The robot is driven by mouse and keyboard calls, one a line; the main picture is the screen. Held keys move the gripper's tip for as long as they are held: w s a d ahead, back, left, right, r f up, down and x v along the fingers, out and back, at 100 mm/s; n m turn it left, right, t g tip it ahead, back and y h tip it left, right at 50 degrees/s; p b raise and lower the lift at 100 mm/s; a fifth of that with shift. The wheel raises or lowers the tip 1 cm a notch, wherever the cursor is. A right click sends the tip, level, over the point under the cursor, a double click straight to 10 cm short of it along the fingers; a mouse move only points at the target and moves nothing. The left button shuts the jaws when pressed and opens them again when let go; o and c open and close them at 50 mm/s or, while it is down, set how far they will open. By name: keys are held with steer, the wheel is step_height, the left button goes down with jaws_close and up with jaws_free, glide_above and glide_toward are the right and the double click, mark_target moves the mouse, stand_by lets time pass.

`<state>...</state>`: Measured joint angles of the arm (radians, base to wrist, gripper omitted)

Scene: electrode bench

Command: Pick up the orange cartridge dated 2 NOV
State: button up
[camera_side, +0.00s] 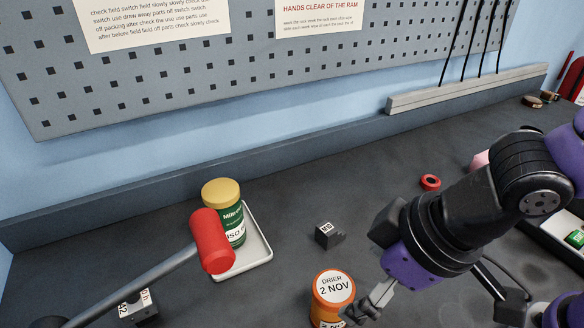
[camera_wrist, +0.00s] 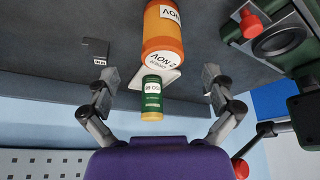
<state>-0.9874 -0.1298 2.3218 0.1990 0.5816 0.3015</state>
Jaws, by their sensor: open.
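The orange cartridge (camera_side: 334,288) stands on the dark bench at the bottom centre of the side view. Its white top label reads DRIER 2 NOV. It also shows upside down at the top of the wrist view (camera_wrist: 163,36), with its lettering visible. My gripper (camera_side: 368,302) is open, just right of the cartridge in the side view; a finger partly overlaps the cartridge's right edge there. In the wrist view, the two fingers of my gripper (camera_wrist: 160,78) are spread wide, with the cartridge ahead of the gap between them. I see nothing held; contact cannot be told.
A green jar with a yellow lid (camera_side: 222,190) stands on a white tray (camera_side: 262,252). A red cylinder on a grey rod (camera_side: 212,240) crosses before it. A small dark block (camera_side: 327,235) lies behind the cartridge, and a red ring (camera_side: 430,183) farther back.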

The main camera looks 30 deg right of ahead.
mark_target(332, 301)
steer(key=x, duration=0.9)
steer(key=shift+s+a, duration=0.1)
steer(key=shift+a, duration=0.05)
steer(key=c, duration=1.4)
